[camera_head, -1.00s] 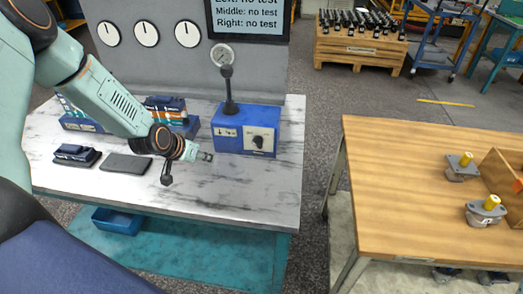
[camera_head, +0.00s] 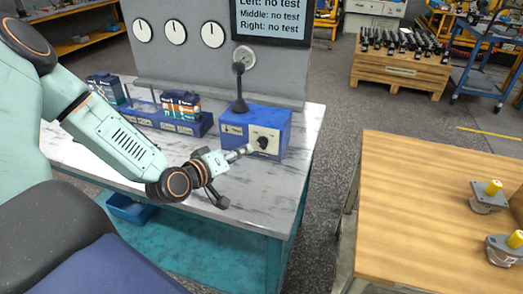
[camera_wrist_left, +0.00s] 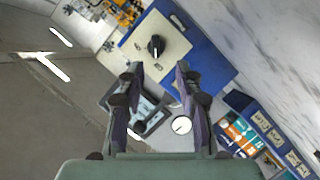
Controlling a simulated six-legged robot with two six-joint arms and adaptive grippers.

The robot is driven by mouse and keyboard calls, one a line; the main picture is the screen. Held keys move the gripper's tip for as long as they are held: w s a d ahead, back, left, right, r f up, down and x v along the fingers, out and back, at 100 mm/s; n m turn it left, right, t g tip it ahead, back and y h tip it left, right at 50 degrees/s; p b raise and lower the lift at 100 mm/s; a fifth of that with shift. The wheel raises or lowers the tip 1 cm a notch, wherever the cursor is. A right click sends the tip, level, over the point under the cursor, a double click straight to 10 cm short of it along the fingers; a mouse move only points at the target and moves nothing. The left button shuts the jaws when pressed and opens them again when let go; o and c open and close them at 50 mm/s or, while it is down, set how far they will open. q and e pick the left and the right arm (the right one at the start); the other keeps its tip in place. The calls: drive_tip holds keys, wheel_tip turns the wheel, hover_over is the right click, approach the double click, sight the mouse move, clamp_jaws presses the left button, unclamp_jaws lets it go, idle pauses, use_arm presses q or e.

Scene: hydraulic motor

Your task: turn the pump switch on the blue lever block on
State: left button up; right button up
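The blue lever block (camera_head: 233,121) stands on the marble-topped bench (camera_head: 300,180). Its front has a pale panel with a black rotary pump switch (camera_head: 263,143). My left gripper (camera_head: 247,151) points at that panel in the head view, its tips close to the switch. In the left wrist view the blue block (camera_wrist_left: 206,73) has the black switch (camera_wrist_left: 156,46) ahead of the left gripper (camera_wrist_left: 157,68). Its two fingers are apart with nothing held between them. Whether they touch the switch I cannot tell. My right gripper is not in view.
A black lever (camera_head: 239,88) rises from the block beside a round gauge (camera_head: 243,57). A blue rack with small boxes (camera_head: 180,103) stands left of it. The screen (camera_head: 271,19) reads "no test". A wooden table (camera_head: 405,200) with yellow-topped parts is at the right.

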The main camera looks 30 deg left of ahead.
sight(259, 145)
use_arm(q)
drive_tip(key=b+x, duration=0.2)
drive_tip(key=x, duration=0.1)
drive_tip(key=shift+w+b, duration=0.25)
drive_tip(key=shift+b, duration=0.05)
drive_tip(key=shift+w+d+f+b, duration=0.1)
drive_tip(key=shift+w+d+b, duration=0.1)
drive_tip(key=shift+w+b, duration=0.3)
drive_tip(key=shift+w+d+f+b, duration=0.1)
drive_tip(key=shift+w+d+b, duration=0.05)
drive_tip(key=shift+w, duration=0.8)
drive_tip(key=shift+w+a+f, duration=0.2)
drive_tip(key=shift+w+f, duration=0.05)
drive_tip(key=shift+w, duration=0.3)
drive_tip(key=shift+s+d+r, duration=0.1)
drive_tip(key=shift+d+r, duration=0.1)
drive_tip(key=shift+c, duration=0.3)
drive_tip(key=shift+a+f, duration=0.15)
drive_tip(key=c, duration=0.4)
clamp_jaws()
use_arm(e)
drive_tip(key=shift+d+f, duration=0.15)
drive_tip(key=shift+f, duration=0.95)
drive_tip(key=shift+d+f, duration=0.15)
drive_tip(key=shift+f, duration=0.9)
